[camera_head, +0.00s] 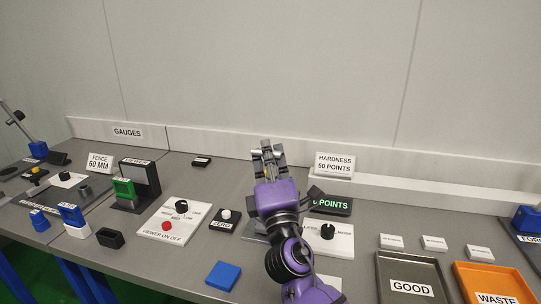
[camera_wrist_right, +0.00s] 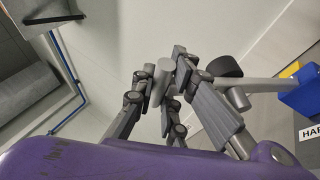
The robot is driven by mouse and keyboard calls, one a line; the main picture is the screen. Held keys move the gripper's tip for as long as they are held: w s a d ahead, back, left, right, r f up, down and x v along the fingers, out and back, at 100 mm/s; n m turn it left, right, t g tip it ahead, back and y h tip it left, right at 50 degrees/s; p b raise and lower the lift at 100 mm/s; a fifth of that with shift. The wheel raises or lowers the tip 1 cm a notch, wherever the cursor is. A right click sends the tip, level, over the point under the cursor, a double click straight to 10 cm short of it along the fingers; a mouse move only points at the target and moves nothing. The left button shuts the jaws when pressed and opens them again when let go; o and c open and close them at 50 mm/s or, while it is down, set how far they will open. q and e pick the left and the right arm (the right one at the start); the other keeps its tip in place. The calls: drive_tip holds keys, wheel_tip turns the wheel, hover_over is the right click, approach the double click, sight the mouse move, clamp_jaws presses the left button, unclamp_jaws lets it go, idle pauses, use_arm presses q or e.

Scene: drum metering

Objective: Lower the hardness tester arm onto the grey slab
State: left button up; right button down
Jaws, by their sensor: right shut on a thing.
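A pale grey bar (camera_wrist_right: 265,85) runs from near the fingers toward a blue block at the right. My purple wrist hides most of the tester in the head view. A grey plate edge (camera_head: 254,238) shows left of my arm; I cannot tell if it is the grey slab. My left gripper is out of view.
A dark display (camera_head: 332,206) reading POINTS and a white knob panel (camera_head: 337,240) stand right of my arm. A ZERO button (camera_head: 225,219), a blue block (camera_head: 223,276) and a VIEWER panel (camera_head: 174,221) lie left. GOOD (camera_head: 411,268) and WASTE (camera_head: 493,280) trays are at right.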

drive_tip(key=s+f+b, duration=0.1)
drive_tip(key=s+a+f+b, duration=0.1)
drive_tip(key=s+f, duration=0.1)
drive_tip(key=shift+s+f, duration=0.1)
drive_tip(key=shift+f, duration=0.2)
idle(0.3)
drive_tip(key=c, duration=1.8)
unclamp_jaws()
drive_tip(key=shift+o, duration=0.2)
drive_tip(key=v, duration=1.2)
